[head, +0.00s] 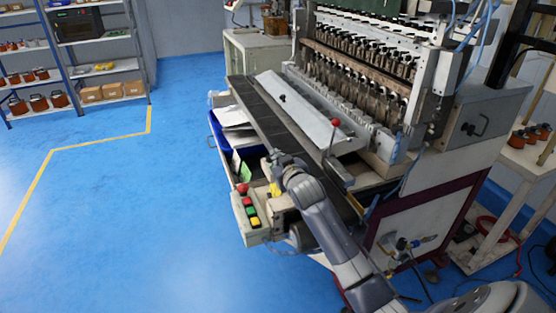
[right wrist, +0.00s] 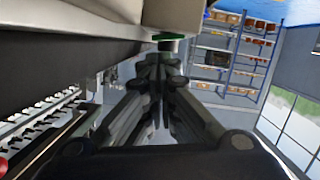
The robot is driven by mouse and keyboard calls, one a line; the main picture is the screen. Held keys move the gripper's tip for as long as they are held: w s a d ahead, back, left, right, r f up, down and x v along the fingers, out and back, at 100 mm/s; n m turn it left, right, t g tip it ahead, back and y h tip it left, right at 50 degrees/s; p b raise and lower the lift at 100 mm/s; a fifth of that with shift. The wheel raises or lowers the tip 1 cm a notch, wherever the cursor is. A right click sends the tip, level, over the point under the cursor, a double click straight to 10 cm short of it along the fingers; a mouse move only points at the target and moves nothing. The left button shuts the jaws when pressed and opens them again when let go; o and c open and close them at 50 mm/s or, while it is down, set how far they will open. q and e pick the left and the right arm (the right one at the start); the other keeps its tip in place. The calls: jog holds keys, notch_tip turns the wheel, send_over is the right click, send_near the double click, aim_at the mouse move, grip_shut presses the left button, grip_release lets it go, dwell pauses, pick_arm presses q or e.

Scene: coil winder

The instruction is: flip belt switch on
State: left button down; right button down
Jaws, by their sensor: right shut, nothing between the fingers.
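The coil winder's control box (head: 244,229) sits at the front left corner of the machine. It carries a red knob (head: 242,188) and red and green buttons (head: 251,211). I cannot tell which control is the belt switch. My right gripper (head: 277,158) is shut and empty, above and beyond the box at the edge of the dark belt (head: 270,122). In the right wrist view my closed fingers (right wrist: 160,70) are just below a small green part (right wrist: 172,43) under a beige body (right wrist: 172,16). I cannot tell whether they touch. My left gripper is out of view.
The coil winder (head: 365,75) stands behind my right arm, with a red-knobbed lever (head: 334,123) near it. A blue bin (head: 220,140) is below the belt's left side. Shelves (head: 100,60) stand far left. The blue floor on the left is clear.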

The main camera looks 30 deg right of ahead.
jog(key=shift+f, duration=0.3)
